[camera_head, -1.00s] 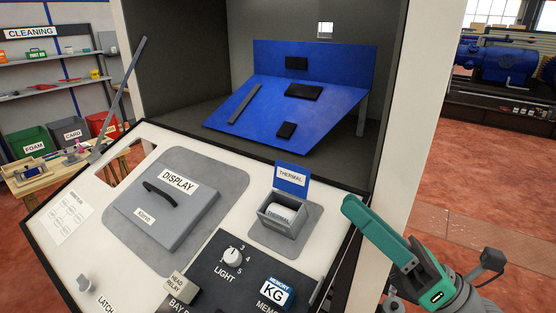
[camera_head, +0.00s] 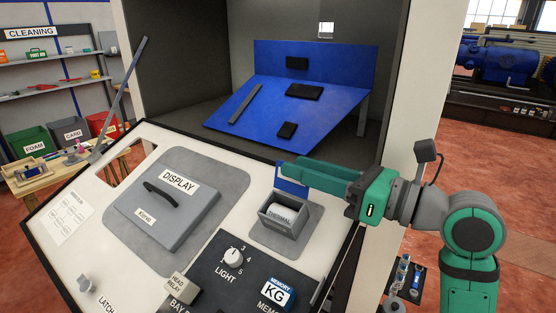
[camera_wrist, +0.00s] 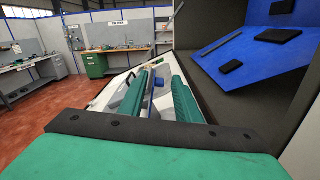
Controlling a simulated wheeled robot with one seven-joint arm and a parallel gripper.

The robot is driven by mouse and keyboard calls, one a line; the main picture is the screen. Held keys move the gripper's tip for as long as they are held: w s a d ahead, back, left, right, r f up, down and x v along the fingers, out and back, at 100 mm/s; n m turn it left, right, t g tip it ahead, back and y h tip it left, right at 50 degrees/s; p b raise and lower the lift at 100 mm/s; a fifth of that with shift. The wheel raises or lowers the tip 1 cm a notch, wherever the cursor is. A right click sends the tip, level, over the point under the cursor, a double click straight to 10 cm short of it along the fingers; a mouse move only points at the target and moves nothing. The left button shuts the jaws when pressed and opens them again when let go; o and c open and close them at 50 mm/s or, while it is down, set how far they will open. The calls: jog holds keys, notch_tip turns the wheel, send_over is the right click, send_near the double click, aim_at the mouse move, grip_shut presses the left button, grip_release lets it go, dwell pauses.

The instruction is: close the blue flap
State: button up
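The blue flap (camera_head: 291,188) stands upright at the back edge of the grey thermal box (camera_head: 281,216) on the sloped white panel. My gripper (camera_head: 284,168) reaches in from the right at the flap's height and covers most of it, including its label. In the wrist view, the two green fingers of my gripper (camera_wrist: 158,74) are apart, with a gap between them. A small blue patch, likely the flap (camera_wrist: 157,84), shows in that gap. I cannot tell whether a finger touches the flap. The box is uncovered, with a white label inside.
A grey display cover (camera_head: 165,205) with a black handle lies left of the box. The light knob (camera_head: 233,255) and memory button (camera_head: 277,292) are in front. A large blue slanted plate (camera_head: 285,112) stands behind. A white post (camera_head: 410,100) rises at the right.

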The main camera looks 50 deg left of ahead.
aim_at(278, 160)
jog(key=x, duration=0.6)
